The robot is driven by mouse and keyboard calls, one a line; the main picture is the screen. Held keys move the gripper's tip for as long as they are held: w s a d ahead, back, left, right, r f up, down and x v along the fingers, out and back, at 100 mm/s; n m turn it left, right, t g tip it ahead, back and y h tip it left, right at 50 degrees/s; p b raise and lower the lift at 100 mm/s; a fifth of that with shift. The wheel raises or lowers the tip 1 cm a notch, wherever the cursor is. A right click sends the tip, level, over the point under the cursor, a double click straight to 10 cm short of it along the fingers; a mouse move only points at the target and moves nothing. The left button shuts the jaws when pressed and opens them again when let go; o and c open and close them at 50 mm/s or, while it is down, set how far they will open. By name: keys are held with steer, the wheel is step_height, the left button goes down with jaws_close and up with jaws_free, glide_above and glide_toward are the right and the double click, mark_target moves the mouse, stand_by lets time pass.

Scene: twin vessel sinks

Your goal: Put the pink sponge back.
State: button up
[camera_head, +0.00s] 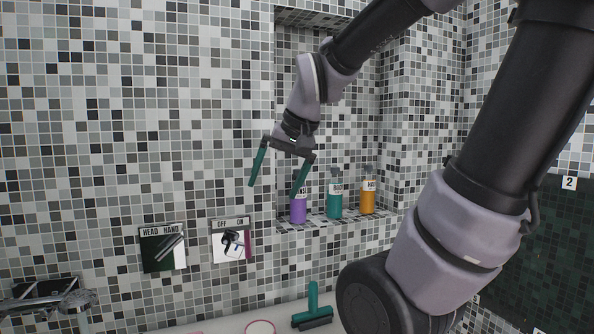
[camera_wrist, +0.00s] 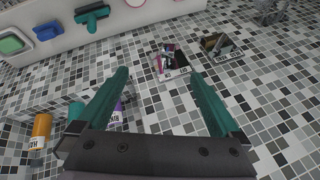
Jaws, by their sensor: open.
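No whole pink sponge can be made out. A narrow magenta piece (camera_head: 249,244) shows at the right edge of a small white wall panel (camera_head: 220,254); I cannot tell if it is the sponge. The panel also carries a dark hook-like item (camera_head: 231,241). My gripper (camera_head: 272,190) is open with nothing between its teal fingers, up in front of the tiled wall, above the panel and left of the niche bottles. In the wrist view my gripper (camera_wrist: 160,74) is open, with the panel (camera_wrist: 174,73) beyond the fingertips.
A niche holds purple (camera_head: 299,210), teal (camera_head: 335,206) and orange (camera_head: 368,198) bottles close to my right finger. A "HEAD HAND" panel (camera_head: 150,262) hangs left. A teal squeegee (camera_head: 313,300) and a pink-rimmed round item (camera_head: 260,327) are below. A faucet (camera_head: 75,299) is lower left.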

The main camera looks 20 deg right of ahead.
steer(key=s+d+r+t, duration=0.1)
steer(key=s+d+r, duration=0.2)
steer(key=s, duration=0.1)
steer(key=shift+s+m+t, duration=0.3)
steer(key=shift+s+t, duration=0.1)
stand_by(1.5)
